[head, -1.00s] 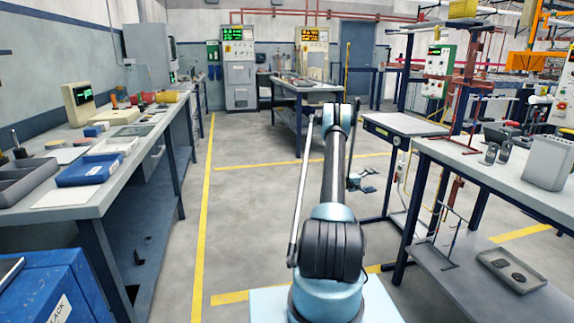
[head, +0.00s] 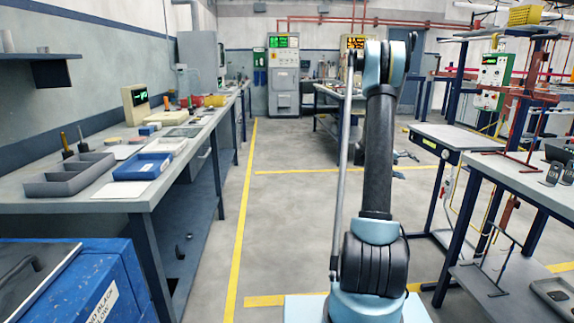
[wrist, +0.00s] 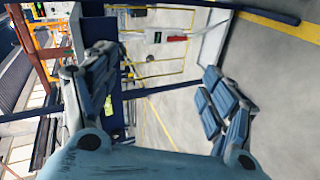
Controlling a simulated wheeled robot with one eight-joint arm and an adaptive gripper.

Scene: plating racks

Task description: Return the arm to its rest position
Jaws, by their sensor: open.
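My gripper (wrist: 158,92) is open and empty in the wrist view, its two blue-padded fingers wide apart with floor and equipment showing between them. In the head view, my gripper (head: 400,164) shows small to the right of my arm, partly hidden behind it, over open floor. My arm (head: 378,150) stands up from my base, with its upper joint high in the picture. Nothing is held.
A long workbench (head: 110,200) with a grey divided tray (head: 70,177) and a blue tray (head: 143,167) runs along the left. A blue cabinet (head: 75,285) is at front left. Tables (head: 535,180) and racks stand at right. The middle aisle floor is clear.

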